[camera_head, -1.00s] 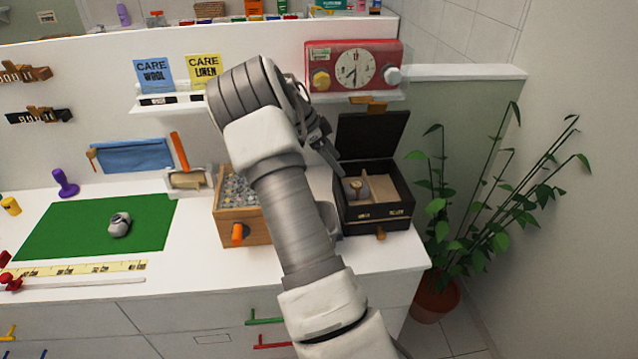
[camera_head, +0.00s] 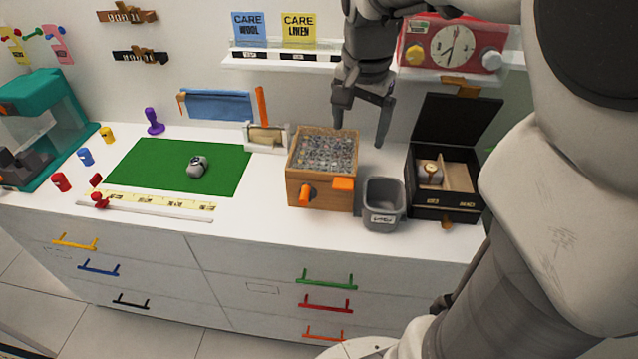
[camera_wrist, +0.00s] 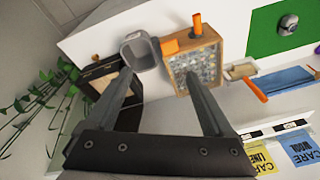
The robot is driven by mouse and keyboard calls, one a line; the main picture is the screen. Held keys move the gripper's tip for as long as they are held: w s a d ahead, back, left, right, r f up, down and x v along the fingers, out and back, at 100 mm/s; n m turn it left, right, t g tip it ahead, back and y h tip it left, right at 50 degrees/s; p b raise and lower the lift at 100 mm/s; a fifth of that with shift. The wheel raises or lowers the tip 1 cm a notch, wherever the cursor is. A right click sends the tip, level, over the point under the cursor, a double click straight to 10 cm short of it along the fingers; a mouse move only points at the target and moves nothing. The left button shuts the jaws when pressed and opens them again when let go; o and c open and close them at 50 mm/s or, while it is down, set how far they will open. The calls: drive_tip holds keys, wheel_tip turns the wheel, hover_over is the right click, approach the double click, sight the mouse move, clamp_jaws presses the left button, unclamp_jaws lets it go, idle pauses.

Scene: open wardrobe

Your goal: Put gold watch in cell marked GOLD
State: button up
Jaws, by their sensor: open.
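A gold-looking watch (camera_head: 430,172) on a pale cushion sits in the left compartment of the open black box (camera_head: 445,203). The small labels on the box front are too blurred to read. A second watch, greyish with a dark dial (camera_head: 197,166), lies on the green mat (camera_head: 140,163); it also shows in the wrist view (camera_wrist: 288,24). My gripper (camera_head: 359,133) is open and empty, fingers pointing down, above and behind the counter items, between the wooden box and the black box. In the wrist view my gripper (camera_wrist: 160,76) has its fingers wide apart with nothing between them.
A wooden box of small pieces (camera_head: 305,190) and a grey bin (camera_head: 383,205) stand left of the black box. The box's raised lid (camera_head: 455,125) and the red clock radio (camera_head: 450,45) are close by. A shelf (camera_head: 280,60) runs behind.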

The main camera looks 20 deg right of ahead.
drive_tip(key=s+a+n+t+y, duration=0.1)
drive_tip(key=s+a+n+t, duration=0.2)
drive_tip(key=s+a+n, duration=0.7)
drive_tip(key=s+a, duration=0.1)
drive_tip(key=s, duration=0.3)
drive_tip(key=shift+s+a+n, duration=0.25)
drive_tip(key=shift+a+n, duration=0.05)
